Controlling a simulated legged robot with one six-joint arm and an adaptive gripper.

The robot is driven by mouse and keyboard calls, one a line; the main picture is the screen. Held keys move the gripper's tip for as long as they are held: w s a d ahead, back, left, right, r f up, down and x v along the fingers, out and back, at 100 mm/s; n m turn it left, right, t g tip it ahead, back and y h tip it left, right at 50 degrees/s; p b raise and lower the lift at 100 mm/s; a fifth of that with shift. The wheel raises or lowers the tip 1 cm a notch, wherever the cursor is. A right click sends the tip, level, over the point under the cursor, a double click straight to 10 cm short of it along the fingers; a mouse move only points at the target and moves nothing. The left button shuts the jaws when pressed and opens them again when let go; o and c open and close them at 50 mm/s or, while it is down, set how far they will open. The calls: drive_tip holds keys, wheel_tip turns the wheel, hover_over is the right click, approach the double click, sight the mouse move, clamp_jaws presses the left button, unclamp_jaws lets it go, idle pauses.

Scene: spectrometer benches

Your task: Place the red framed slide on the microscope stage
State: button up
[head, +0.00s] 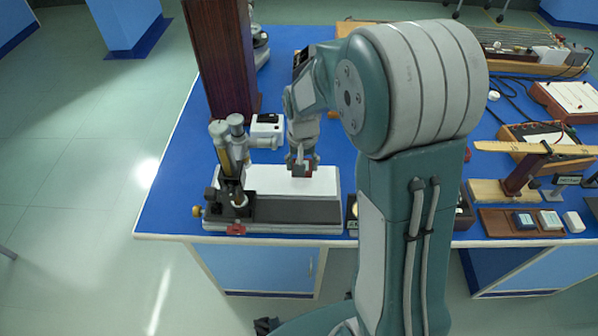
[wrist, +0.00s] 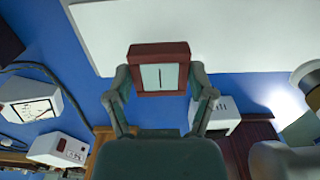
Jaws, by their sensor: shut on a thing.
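My gripper (head: 302,172) is shut on the red framed slide (wrist: 160,52), with one finger at each side of the frame. In the wrist view the slide has a dark red square frame around a pale pane with a dark vertical line. In the head view only a small red bit of the slide shows under the fingers, over the right part of a white-topped block. The microscope (head: 230,160), grey and black with a brass-coloured tube, stands left of my gripper. Its dark stage (head: 236,203) is low and partly hidden; the slide is apart from it.
The white-topped block (head: 262,180) lies beside the microscope, near the front edge of the blue bench (head: 170,205). A tall brown wooden column (head: 220,60) rises behind the microscope. A small red piece (head: 236,229) sits at the microscope's front foot. Instruments and cables crowd the right side.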

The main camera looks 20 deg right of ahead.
sight(299, 180)
drive_tip(key=shift+w+d+f, duration=0.1)
drive_tip(key=shift+w+f, duration=0.1)
drive_tip(key=shift+f, duration=0.1)
wheel_tip(299, 180, down, 2)
drive_tip(key=shift+f, duration=0.6)
drive_tip(key=shift+a, duration=0.45)
drive_tip(key=o, duration=1.1)
drive_tip(key=shift+d, duration=0.3)
drive_tip(key=shift+w, duration=0.1)
